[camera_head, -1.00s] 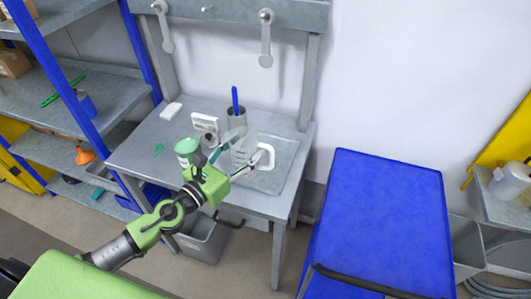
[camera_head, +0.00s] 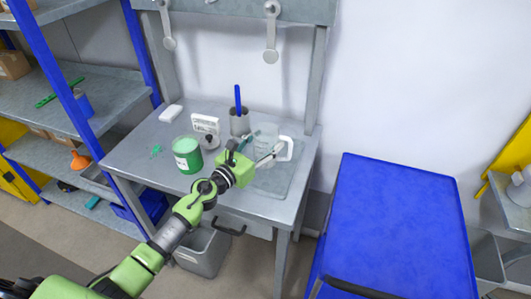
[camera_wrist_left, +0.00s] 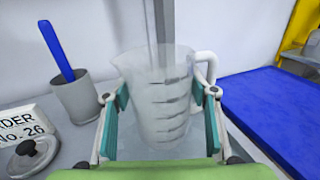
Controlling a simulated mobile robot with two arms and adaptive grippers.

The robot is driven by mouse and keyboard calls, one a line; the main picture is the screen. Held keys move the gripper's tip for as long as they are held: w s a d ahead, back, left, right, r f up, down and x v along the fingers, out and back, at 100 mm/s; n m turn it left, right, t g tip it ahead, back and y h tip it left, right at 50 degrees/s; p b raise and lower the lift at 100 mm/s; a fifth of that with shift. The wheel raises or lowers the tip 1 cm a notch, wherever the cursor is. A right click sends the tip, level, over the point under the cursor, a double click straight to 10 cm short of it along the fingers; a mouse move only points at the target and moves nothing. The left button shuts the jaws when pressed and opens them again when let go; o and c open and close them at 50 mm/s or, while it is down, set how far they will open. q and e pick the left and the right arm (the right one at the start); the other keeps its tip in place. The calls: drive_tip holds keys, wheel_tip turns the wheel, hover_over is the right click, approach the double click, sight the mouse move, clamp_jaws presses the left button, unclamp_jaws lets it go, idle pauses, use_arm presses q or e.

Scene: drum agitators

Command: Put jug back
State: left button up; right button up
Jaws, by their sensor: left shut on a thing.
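The jug is clear with dark measuring marks and a white handle (camera_head: 288,150). It stands upright between the teal finger pads of my left gripper (camera_head: 263,152), which is shut on it. In the left wrist view the jug (camera_wrist_left: 160,100) fills the middle, with a finger on each side and its handle to the right. The jug is above the square grey tray (camera_head: 275,182) at the right of the workbench (camera_head: 150,150). Whether its base touches the tray is hidden by the gripper. My right gripper is out of view.
A green-and-white can (camera_head: 187,154), a grey cup with a blue stick (camera_head: 239,122) and a label stand (camera_head: 205,125) are left of the jug. A blue-topped table (camera_head: 390,220) is at the right, and a grey bin (camera_head: 203,252) is below the bench.

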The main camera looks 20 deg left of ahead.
use_arm(q)
wheel_tip(320, 180, down, 3)
drive_tip(key=shift+r+b, duration=0.1)
drive_tip(key=shift+b, duration=0.3)
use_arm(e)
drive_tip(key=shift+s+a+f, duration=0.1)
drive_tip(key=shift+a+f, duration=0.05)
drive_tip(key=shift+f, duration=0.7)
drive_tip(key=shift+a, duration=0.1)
use_arm(q)
drive_tip(key=shift+f, duration=0.2)
drive_tip(key=o, duration=1.2)
drive_tip(key=shift+r, duration=0.1)
drive_tip(key=shift+o, duration=0.2)
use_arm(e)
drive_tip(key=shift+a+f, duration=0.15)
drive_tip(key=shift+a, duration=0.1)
